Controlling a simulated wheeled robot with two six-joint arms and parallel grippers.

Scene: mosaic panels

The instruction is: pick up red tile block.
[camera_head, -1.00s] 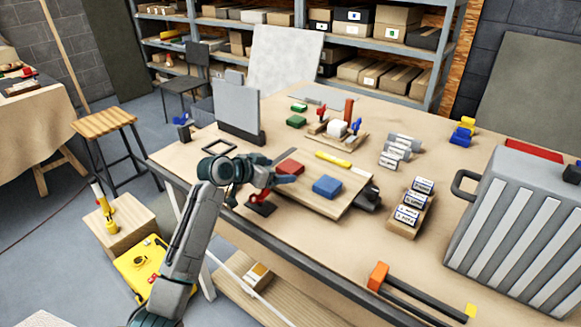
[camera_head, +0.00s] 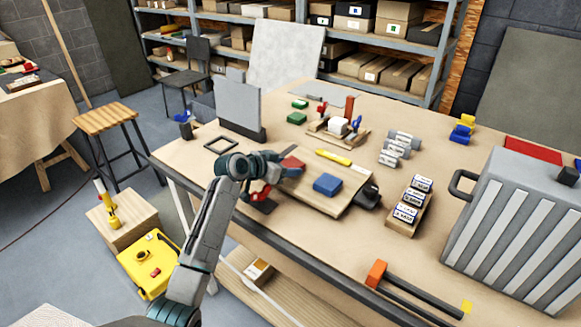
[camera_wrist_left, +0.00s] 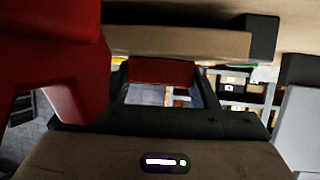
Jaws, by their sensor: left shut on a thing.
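The red tile block (camera_head: 292,162) is at the left end of the wooden board (camera_head: 327,203) on the workbench. My left gripper (camera_head: 288,169) is shut on it, and its fingers hide part of the block in the head view. In the left wrist view the red block (camera_wrist_left: 161,71) sits between the two fingertips (camera_wrist_left: 160,82). I cannot tell whether it still touches the board. A blue tile block (camera_head: 327,184) lies on the board to its right. My right gripper is not in view.
A yellow marker (camera_head: 334,157) lies behind the blue block. A red clamp (camera_head: 254,191) is close beside my left gripper; a large red part (camera_wrist_left: 50,55) fills the wrist view's left. A grey panel (camera_head: 239,105) stands behind.

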